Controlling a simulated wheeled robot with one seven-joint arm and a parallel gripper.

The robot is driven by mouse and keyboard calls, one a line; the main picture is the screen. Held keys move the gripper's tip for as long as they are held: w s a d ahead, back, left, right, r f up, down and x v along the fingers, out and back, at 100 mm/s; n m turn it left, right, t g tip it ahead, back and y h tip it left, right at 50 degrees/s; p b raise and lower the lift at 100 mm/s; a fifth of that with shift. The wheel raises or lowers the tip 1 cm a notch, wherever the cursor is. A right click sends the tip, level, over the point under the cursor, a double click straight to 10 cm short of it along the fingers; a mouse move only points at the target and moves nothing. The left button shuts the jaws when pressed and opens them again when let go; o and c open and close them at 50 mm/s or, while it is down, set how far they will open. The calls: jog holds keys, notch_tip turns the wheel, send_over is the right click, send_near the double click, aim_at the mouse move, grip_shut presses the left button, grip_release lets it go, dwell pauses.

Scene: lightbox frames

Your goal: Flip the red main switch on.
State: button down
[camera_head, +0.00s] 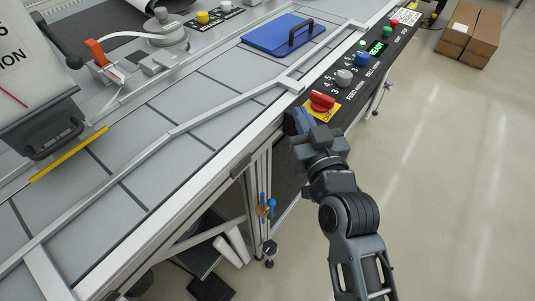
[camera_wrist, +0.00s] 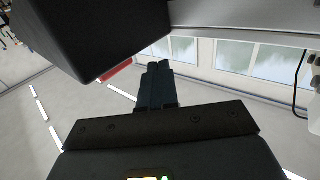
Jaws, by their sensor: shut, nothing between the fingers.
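The red main switch (camera_head: 322,101) is a rotary handle on a yellow plate (camera_head: 327,112) at the near end of the black control panel. My gripper (camera_head: 299,120) is just below and left of the switch in the head view, close to the panel's near end. Its two fingers are together and empty; they also show shut in the wrist view (camera_wrist: 158,68). A red piece (camera_wrist: 117,72), likely the switch handle, shows left of the fingertips there, partly hidden by a dark block. I cannot tell whether the fingers touch the switch.
The black panel also bears a grey knob (camera_head: 344,77), a blue knob (camera_head: 362,58), a green READY display (camera_head: 376,47) and small buttons. Cardboard boxes (camera_head: 470,33) stand on the floor at the right; the floor between is clear.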

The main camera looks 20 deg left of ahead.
jog(key=s+a, duration=0.3)
jog(key=s, duration=0.6)
jog(key=shift+s+a+p, duration=0.25)
jog(key=shift+p, duration=0.2)
jog(key=s+d+f+m+h, duration=0.2)
jog(key=s+d+m+h, duration=0.1)
jog(key=s+d, duration=0.85)
jog(key=s+d+f+m+h, duration=0.2)
jog(key=s+d+h, duration=0.2)
jog(key=s+d, duration=0.75)
jog(key=s+d+r+m+h, duration=0.1)
jog(key=s+d+r+h, duration=0.1)
jog(key=s+d+r, duration=0.3)
jog(key=s+d, duration=0.2)
jog(key=s, duration=0.2)
jog(key=shift+s+d+g, duration=0.15)
jog(key=shift+d+g, duration=0.15)
